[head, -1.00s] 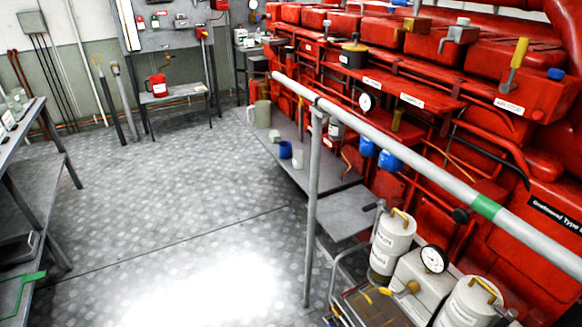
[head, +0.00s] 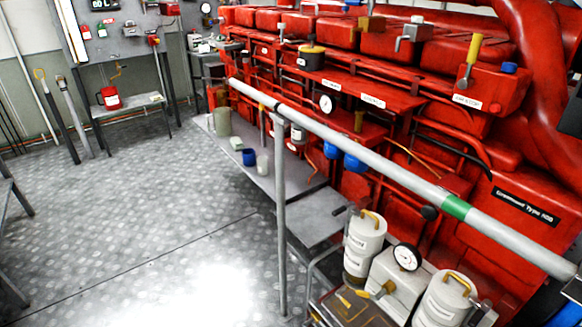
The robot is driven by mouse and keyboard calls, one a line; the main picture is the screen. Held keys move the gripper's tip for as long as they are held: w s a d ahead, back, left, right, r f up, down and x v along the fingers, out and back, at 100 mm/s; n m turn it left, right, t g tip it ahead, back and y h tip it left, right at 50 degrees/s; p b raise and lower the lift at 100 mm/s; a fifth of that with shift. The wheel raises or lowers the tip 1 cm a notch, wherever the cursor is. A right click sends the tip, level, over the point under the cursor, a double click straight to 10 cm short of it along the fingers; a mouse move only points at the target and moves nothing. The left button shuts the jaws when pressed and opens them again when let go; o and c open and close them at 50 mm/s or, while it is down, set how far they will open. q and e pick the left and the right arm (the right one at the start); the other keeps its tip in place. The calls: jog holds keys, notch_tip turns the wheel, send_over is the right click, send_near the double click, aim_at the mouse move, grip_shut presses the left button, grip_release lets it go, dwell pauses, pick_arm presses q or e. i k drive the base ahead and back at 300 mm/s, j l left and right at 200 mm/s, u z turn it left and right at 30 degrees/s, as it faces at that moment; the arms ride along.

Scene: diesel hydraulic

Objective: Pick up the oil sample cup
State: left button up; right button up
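Two small vessels stand on the grey ledge (head: 262,183) along the foot of the red engine, in the middle of the head view. One is a blue cup (head: 249,157) and the other a white cup (head: 262,161) just to its right. They are small, and I cannot tell for sure which is the oil sample cup. Both look upright. Neither of my grippers shows in this view.
A grey handrail (head: 350,150) with a green band and a post (head: 281,225) runs between me and the engine. White filter canisters (head: 366,235) and a gauge (head: 407,257) stand at front right. A red can (head: 109,98) sits on a far bench. The floor (head: 130,220) at left is clear.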

aim_at(262, 166)
jog(key=i+j+z, duration=0.8)
jog(key=k, duration=0.1)
